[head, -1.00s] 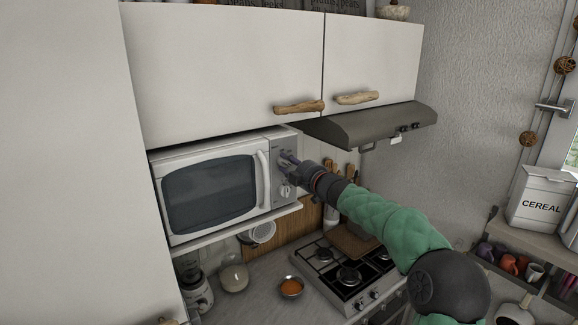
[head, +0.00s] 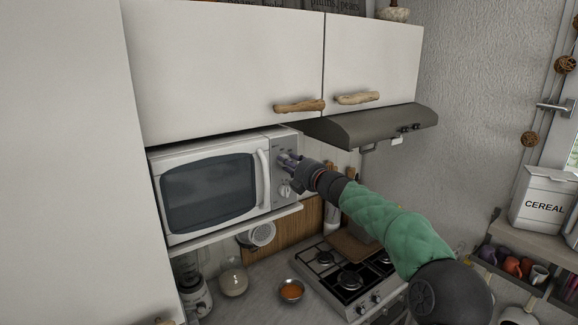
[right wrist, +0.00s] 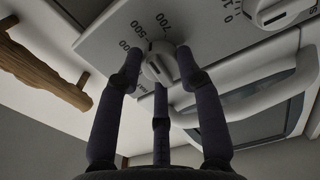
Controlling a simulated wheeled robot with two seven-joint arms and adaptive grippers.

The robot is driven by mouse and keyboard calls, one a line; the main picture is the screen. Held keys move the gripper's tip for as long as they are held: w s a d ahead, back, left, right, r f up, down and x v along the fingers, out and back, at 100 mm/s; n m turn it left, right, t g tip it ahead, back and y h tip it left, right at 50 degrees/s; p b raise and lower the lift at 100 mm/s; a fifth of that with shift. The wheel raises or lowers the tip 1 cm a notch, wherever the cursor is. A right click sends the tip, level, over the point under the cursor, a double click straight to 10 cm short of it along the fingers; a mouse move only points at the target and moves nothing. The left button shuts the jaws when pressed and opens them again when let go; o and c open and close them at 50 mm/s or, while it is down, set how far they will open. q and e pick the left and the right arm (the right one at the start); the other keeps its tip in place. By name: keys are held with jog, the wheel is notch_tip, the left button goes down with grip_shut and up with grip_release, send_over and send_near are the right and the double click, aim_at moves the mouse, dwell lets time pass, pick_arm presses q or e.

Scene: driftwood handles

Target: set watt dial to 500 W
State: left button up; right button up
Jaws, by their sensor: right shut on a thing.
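The white microwave (head: 207,192) sits on a shelf under the cabinets, its grey control panel (head: 277,172) on the right side. The watt dial (right wrist: 158,68) is a small pale knob in the right wrist view, with 700 and 500 printed around its rim. My right gripper (head: 287,161) has its three dark fingers around the dial and is shut on it; it also shows in the right wrist view (right wrist: 160,65). The fingers mostly hide the dial in the head view. I cannot tell its exact setting. My left gripper is not in view.
A second knob (head: 285,190) is lower on the panel, close to my fingers. The microwave door handle (head: 263,178) is just left of the panel. The range hood (head: 372,126) and cabinet with driftwood handles (head: 300,107) are above; the stove (head: 347,278) is below right.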

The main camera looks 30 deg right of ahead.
jog(key=shift+d+f, duration=0.1)
jog(key=shift+f, duration=0.1)
dwell(0.3)
jog(key=o, duration=0.9)
jog(key=shift+o, duration=1.3)
jog(key=shift+d, duration=0.1)
jog(key=shift+w+d, duration=0.1)
jog(key=shift+d, duration=0.05)
jog(key=shift+r, duration=0.1)
jog(key=s, duration=1.2)
jog(key=shift+d, duration=0.45)
